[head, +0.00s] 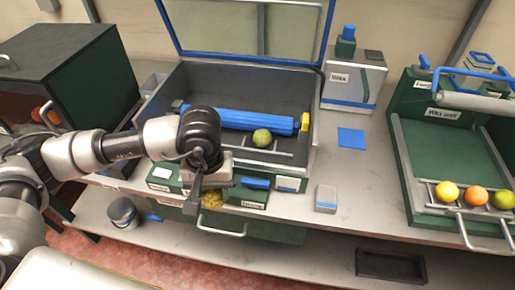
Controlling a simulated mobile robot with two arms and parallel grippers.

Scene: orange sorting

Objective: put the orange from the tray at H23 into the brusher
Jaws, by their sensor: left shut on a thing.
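My left gripper (206,198) is in front of the open machine with the blue roller, above its front edge. It is shut on a yellow-green rounded thing (212,200) that looks like a fruit and is partly hidden by the gripper. In the open machine, which looks like the brusher (312,110), a green fruit (262,138) lies in front of the blue roller (255,121). On the right, a yellow fruit (447,191), an orange one (476,196) and a yellow-green one (503,200) lie in a row on a rack. I cannot read H23 anywhere. My right gripper is not in view.
A grey box with a blue band (350,82) stands right of the open machine. A blue square (352,138) and a small grey block (326,198) lie on the bench. A dark cabinet (55,75) stands at the left. The bench between the machines is mostly clear.

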